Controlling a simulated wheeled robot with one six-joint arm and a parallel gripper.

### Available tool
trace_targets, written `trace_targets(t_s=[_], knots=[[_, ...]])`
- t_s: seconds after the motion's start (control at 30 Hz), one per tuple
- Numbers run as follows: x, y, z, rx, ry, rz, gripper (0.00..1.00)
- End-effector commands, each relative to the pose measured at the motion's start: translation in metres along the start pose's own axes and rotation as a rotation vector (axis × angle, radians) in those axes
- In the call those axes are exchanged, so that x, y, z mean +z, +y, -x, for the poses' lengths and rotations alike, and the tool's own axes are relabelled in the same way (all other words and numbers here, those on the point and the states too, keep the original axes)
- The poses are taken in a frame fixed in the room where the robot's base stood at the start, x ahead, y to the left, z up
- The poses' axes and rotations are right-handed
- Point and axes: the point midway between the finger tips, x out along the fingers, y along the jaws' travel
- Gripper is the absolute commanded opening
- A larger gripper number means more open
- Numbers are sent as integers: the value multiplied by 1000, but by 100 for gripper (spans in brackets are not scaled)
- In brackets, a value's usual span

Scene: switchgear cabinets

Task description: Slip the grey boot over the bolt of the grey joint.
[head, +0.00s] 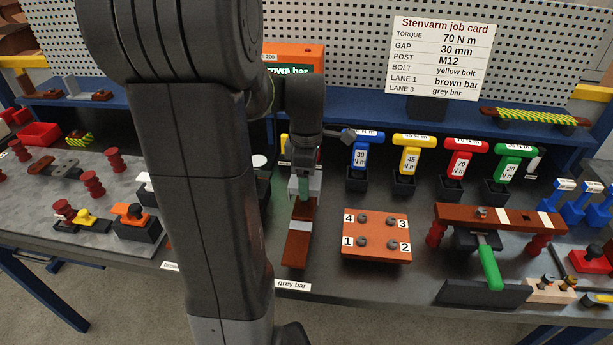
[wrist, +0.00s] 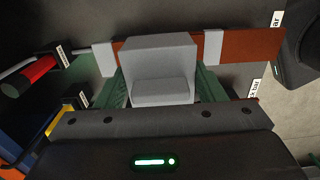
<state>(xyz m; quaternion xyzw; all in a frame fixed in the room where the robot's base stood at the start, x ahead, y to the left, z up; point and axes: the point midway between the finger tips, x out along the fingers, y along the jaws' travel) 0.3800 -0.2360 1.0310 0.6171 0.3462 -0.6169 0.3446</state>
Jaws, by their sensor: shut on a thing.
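My gripper (wrist: 160,88) is shut on the grey boot (wrist: 160,50), a blocky light-grey cap with a lower step, held between the green fingers. In the head view my gripper (head: 304,188) is partly behind my arm, with a bit of the grey boot (head: 318,182) beside it. A red-brown bar (wrist: 250,46) with pale bands runs behind the boot in the wrist view. In the head view this bar (head: 297,245) runs from below the gripper toward the bench front. The joint's bolt is hidden; I cannot tell whether the boot touches the joint.
An orange plate (head: 376,247) with numbered bolts lies right of the bar. Further right, a banded bar (head: 500,216) rests on red posts with a green-handled tool (head: 488,262) below. Coloured torque tools (head: 407,160) stand behind. A "grey bar" label (head: 292,286) is on the front edge.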

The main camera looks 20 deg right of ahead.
Motion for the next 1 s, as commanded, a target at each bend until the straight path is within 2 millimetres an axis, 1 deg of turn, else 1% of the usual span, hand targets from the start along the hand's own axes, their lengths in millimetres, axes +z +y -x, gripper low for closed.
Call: trace_targets(t_s=[0.37,1.0], knots=[[0,0,-1,0,0,0,41],[0,0,-18,0,0,0,41]])
